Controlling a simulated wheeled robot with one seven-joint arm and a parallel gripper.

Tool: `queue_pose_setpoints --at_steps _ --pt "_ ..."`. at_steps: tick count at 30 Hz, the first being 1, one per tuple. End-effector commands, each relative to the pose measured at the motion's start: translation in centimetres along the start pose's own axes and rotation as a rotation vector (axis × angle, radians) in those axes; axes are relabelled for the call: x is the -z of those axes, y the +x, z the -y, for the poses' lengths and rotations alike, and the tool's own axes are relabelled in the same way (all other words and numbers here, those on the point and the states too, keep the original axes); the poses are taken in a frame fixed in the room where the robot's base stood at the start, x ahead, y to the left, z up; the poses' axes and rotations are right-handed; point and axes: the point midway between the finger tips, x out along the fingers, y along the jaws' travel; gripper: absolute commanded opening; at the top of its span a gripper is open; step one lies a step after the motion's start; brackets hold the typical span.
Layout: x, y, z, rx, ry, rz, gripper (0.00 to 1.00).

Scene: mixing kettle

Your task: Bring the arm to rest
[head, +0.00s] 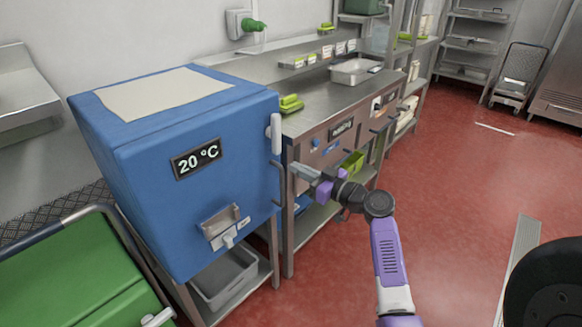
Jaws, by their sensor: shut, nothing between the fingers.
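My arm, purple and grey, reaches up from the lower right of the head view. My gripper (298,171) is shut and empty. In the picture it lies just right of the blue cabinet, in front of the steel counter's drawer fronts. I cannot tell whether it touches anything.
A blue cabinet (140,183) with a 20 °C display stands at left, with a grey bin (222,275) below it. A steel counter (335,98) runs behind my gripper. A green-topped cart (80,280) is at lower left. Open red floor (460,200) lies to the right.

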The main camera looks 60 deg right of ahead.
Motion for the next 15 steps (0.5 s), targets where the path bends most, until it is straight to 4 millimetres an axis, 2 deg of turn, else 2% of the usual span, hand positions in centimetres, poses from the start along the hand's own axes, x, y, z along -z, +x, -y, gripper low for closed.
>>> queue_pose_setpoints --at_steps 9,15 --pt "-0.1 -4.9 0.1 -0.002 0.0 0.001 0.0" --pt "0.0 -6.1 0.1 0.0 0.0 0.0 0.0"
